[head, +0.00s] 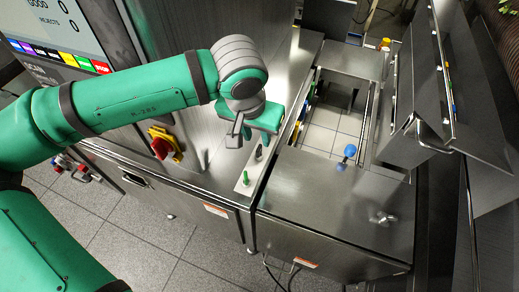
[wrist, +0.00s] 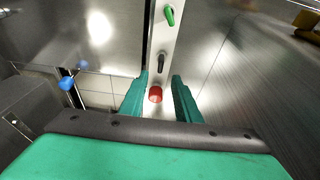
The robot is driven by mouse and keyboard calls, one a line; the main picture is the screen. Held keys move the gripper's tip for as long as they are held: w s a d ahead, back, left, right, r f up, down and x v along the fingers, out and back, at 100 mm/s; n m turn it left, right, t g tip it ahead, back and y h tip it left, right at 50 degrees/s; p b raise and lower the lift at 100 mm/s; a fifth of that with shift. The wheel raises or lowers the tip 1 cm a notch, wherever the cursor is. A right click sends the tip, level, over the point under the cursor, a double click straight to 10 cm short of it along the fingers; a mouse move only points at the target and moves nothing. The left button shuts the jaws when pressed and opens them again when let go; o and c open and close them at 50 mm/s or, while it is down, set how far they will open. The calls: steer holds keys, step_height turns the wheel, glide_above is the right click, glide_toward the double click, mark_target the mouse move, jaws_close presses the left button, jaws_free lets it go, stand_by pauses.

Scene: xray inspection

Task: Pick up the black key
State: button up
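The black key (wrist: 161,63) stands on a pale metal strip (wrist: 155,40), between a green key (wrist: 169,16) and a red key (wrist: 155,95) in the wrist view. In the head view the black key (head: 258,152) shows as a small dark shape just below my gripper (head: 262,132). The green key (head: 245,178) is nearer the front there, and the red key is hidden. My gripper (wrist: 160,76) is open and empty. In the wrist view the black key lies just beyond the fingertips, and the red key appears between the fingers.
A steel machine housing with a red-and-yellow rotary switch (head: 162,146) stands to the left. To the right is a steel conveyor frame with a blue knob (head: 346,155) and an open gap. An angled steel panel (head: 420,90) rises farther right.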

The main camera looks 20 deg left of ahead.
mark_target(259, 148)
steer(key=shift+s+x, duration=0.2)
steer(key=shift+x, duration=2.6)
jaws_close()
